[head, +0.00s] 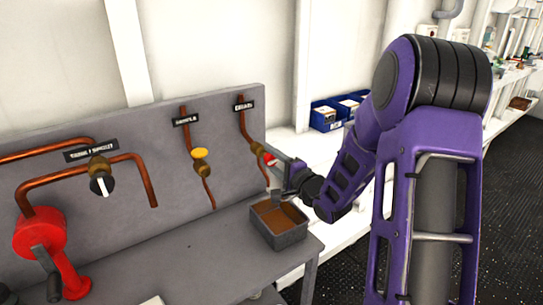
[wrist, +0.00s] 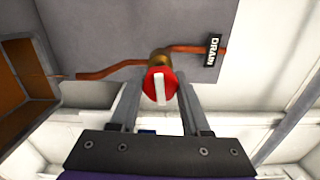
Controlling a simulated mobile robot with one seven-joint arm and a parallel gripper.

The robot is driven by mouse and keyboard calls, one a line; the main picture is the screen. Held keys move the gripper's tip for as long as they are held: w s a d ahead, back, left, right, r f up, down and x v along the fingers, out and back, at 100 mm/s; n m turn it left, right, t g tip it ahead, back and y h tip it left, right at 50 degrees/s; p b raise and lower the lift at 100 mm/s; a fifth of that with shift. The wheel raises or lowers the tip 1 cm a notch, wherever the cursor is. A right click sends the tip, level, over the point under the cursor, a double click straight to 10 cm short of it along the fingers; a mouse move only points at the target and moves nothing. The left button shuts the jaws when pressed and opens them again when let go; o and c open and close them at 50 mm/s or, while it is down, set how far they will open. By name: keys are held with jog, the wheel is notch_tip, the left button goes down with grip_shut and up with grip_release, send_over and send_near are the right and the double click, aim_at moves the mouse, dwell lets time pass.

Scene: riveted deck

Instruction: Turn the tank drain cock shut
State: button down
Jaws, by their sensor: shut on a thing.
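The drain cock has a red round knob with a white bar across its face (wrist: 160,86) and a brass body (head: 257,149). It sits on a copper pipe (head: 243,122) under a DRAIN label (head: 244,105). In the wrist view the white bar lies roughly across the pipe's run. My gripper (head: 276,168) reaches in from the right. In the wrist view its two fingers (wrist: 159,92) stand on either side of the red knob, shut on it. In the head view the gripper partly hides the knob.
A grey open tray with brown contents (head: 254,214) stands on the bench below the pipe. To the left are a yellow-knobbed cock (head: 200,154), a black-and-white knob (head: 101,184) and a red hand pump (head: 42,240). Blue bins (head: 323,117) stand behind my arm.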

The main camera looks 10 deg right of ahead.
jog(key=shift+m, duration=0.7)
jog(key=shift+c, duration=1.9)
grip_release()
jog(key=shift+s, duration=0.1)
